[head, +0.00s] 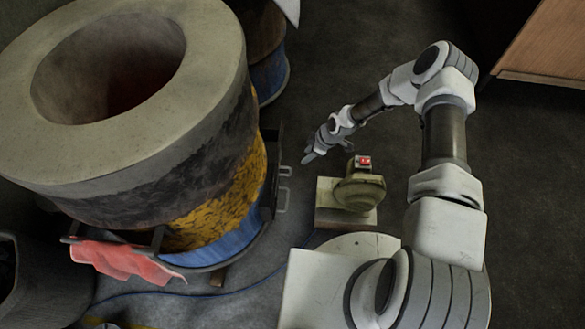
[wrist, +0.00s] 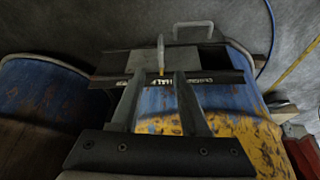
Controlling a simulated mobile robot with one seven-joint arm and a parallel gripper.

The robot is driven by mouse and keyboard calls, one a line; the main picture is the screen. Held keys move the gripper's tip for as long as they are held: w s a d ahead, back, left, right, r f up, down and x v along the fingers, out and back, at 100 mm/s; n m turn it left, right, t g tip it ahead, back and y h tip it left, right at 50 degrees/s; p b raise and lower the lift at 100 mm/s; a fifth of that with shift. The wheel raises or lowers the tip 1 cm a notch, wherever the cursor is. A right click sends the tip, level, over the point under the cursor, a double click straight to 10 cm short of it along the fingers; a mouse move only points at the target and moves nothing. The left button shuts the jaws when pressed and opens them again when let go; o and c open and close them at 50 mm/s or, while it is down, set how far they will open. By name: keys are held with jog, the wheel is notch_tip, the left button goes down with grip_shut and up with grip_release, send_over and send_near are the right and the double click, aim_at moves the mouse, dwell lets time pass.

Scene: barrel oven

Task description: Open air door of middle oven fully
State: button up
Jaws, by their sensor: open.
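The large barrel oven (head: 215,190), blue and yellow with a thick pale rim, fills the left of the head view. Its lower side shows blue and yellow in the wrist view (wrist: 235,125). A dark metal frame with a grey plate (wrist: 140,63) and a lettered strip is on its side. A U-shaped metal handle (wrist: 194,26) stands out beyond the frame, and handles (head: 284,190) show in the head view. A thin upright piece (wrist: 161,52) with an orange end appears between my fingertips; contact cannot be told. My gripper (head: 308,158) is open, and its fingers (wrist: 159,78) point at the frame.
A green blower (head: 358,190) with a red switch stands on a block near my arm. Another blue barrel (wrist: 45,95) is beside the oven. A blue cable (head: 190,293) crosses the floor. Dark floor (head: 530,180) is clear at right.

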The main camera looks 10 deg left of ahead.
aim_at(290, 170)
jog(key=b+x, duration=0.6)
jog(key=x, duration=1.1)
jog(key=shift+s+d+f, duration=0.1)
jog(key=shift+c, duration=0.3)
grip_shut()
dwell(0.5)
